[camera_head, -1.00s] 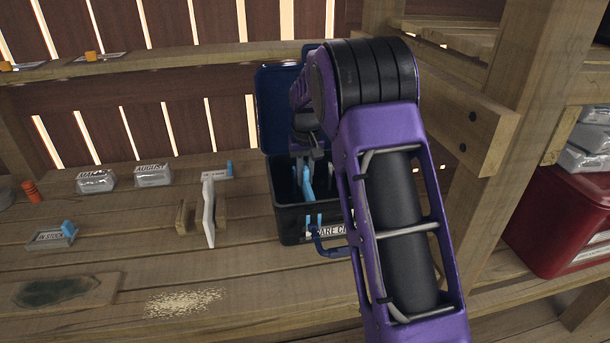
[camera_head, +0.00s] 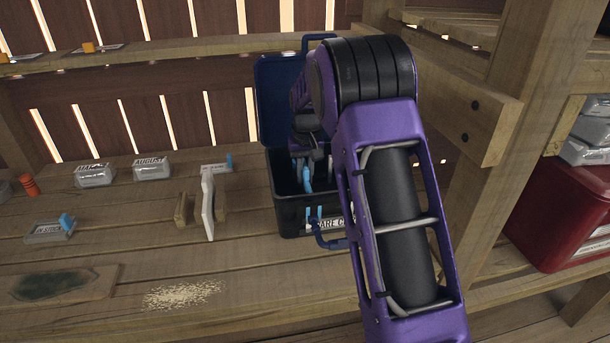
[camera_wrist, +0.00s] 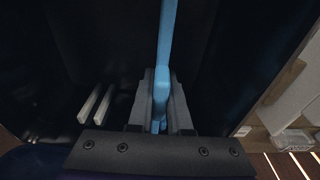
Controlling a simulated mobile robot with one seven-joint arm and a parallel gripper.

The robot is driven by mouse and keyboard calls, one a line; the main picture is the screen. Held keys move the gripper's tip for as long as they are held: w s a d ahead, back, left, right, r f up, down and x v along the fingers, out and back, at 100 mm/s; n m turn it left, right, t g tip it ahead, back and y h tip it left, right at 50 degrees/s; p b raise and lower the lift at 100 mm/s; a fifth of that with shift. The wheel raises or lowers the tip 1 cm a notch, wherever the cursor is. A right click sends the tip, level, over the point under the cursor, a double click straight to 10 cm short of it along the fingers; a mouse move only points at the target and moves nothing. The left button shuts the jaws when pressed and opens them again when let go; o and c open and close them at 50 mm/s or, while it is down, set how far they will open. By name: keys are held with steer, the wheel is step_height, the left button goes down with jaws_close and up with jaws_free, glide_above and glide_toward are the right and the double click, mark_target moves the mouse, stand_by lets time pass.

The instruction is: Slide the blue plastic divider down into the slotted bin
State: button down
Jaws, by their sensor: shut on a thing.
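The slotted bin (camera_head: 290,222) is a black box on the shelf with its dark blue lid (camera_head: 276,110) standing open behind it. My gripper (camera_head: 309,172) is down at the bin's mouth, shut on the light blue plastic divider (camera_head: 307,182). In the wrist view the divider (camera_wrist: 165,38) runs as a thin blue strip from the top edge down between the fingers of my gripper (camera_wrist: 162,95). Two pale parallel ribs (camera_wrist: 96,104) show on the dark bin interior to the left. The divider's lower edge and its fit with the slots are hidden.
A white panel (camera_head: 208,205) stands in a wooden holder left of the bin. Labelled silver blocks (camera_head: 94,175) lie farther left. A blue handle (camera_head: 328,238) sticks out at the bin's front. A wooden post (camera_head: 490,150) and a red bin (camera_head: 560,220) are to the right.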

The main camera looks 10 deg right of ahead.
steer(key=shift+f, duration=0.55)
steer(key=c, duration=0.8)
jaws_free()
steer(key=shift+o, duration=0.2)
step_height(320, 180, up, 17)
steer(key=s+p, duration=0.2)
steer(key=shift+r, duration=0.15)
